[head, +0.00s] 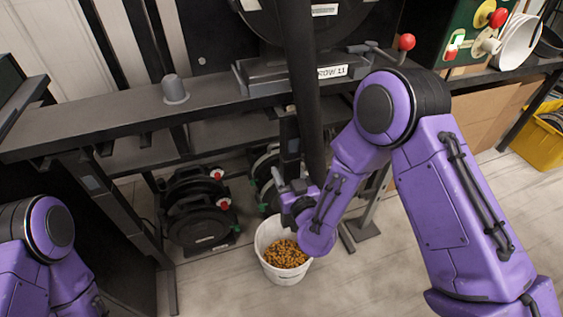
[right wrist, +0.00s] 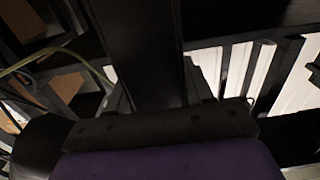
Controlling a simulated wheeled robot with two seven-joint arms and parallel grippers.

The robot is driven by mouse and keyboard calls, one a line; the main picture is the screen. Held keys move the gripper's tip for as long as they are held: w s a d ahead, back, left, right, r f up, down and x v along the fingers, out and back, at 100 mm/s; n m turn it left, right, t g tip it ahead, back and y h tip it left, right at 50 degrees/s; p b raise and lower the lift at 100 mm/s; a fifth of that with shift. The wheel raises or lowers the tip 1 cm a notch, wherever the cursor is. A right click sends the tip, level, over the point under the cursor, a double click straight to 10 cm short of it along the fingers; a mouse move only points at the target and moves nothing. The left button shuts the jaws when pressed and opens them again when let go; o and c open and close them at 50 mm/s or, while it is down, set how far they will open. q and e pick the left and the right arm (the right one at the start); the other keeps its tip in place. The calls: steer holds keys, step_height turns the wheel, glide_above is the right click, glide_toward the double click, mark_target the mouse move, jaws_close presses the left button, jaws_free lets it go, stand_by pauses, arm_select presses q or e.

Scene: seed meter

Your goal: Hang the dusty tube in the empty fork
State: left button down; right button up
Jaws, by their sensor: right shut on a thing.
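A long dark tube (head: 303,95) runs upright in front of the bench, from the top of the head view down to my right gripper (head: 291,187). My right gripper is shut on it near its lower end; the fingertips are small and partly hidden. In the right wrist view the tube (right wrist: 148,50) rises dark from the gripper (right wrist: 160,125). Whether it is dusty cannot be told. I cannot make out an empty fork. My left gripper is out of view; only part of that arm shows at the lower left.
A white bucket of orange-brown grains (head: 263,245) stands on the floor just below my right gripper. Black reels (head: 200,222) sit under the bench (head: 110,128). A meter unit labelled ROW 11 (head: 260,78), a red-knobbed lever (head: 406,42) and a grey cap (head: 174,88) are on the bench.

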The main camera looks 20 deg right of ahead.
steer(key=s, duration=1.2)
steer(key=shift+s+d+r, duration=0.2)
steer(key=shift+s+d, duration=0.05)
steer(key=shift+s, duration=0.1)
steer(key=shift+a, duration=0.1)
